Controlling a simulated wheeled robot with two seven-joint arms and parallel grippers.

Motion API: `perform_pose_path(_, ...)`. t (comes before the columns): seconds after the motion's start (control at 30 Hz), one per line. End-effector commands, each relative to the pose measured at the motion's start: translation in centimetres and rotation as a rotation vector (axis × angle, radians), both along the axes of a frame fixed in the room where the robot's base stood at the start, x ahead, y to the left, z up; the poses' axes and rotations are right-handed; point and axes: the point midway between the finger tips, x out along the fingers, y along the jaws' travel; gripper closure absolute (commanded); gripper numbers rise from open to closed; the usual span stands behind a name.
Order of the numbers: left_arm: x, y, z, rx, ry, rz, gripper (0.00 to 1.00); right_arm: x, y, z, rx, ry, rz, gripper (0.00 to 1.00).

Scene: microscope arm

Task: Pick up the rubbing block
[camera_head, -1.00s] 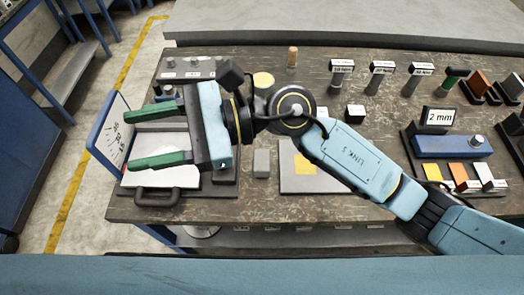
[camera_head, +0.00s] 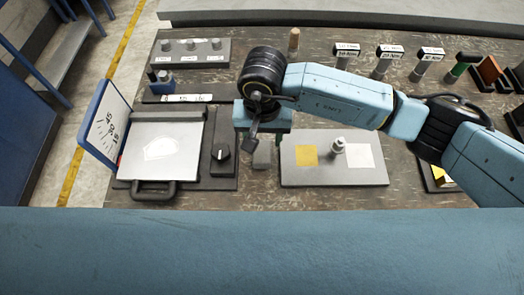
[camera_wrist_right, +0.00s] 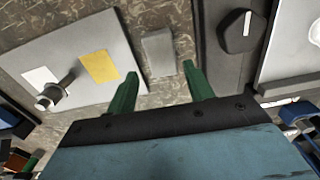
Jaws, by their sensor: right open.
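A plain grey block, which looks like the rubbing block (camera_head: 263,154), stands on the workbench between the flat instrument and the grey plate. In the head view its far part is hidden by my right gripper. In the right wrist view the block (camera_wrist_right: 158,52) shows whole, lying just beyond and between the fingertips. My right gripper (camera_wrist_right: 159,73) points down over it, with its green fingers apart and nothing between them. My left gripper is not in view.
A flat instrument with a white top (camera_head: 165,150), a dial and a raised scale panel stands left of the block. A grey plate (camera_head: 335,176) with yellow and white squares and a small metal post lies right. Labelled hammer-like tools (camera_head: 384,60) stand behind.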

Motion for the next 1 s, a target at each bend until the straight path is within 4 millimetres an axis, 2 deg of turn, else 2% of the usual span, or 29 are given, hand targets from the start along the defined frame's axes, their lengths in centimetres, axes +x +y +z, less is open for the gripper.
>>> perform_pose_path(0.1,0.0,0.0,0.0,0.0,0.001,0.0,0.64,0.0,0.0,-1.3,0.0,0.002,-0.002,0.48)
perform_pose_path(0.27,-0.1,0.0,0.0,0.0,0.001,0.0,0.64,-0.1,0.1,-2.4,0.002,0.002,-0.001,0.48)
perform_pose_path(0.53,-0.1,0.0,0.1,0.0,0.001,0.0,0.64,0.0,0.2,-6.2,0.003,0.003,-0.002,0.48)
perform_pose_path(0.83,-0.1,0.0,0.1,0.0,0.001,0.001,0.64,0.0,0.2,-6.9,0.003,0.0,0.0,0.48)
perform_pose_path(0.87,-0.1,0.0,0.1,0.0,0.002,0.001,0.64,0.0,0.2,-6.9,0.003,0.0,0.0,0.49)
perform_pose_path(1.0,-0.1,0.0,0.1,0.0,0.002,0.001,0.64,0.0,0.2,-6.9,0.003,0.0,0.0,0.68)
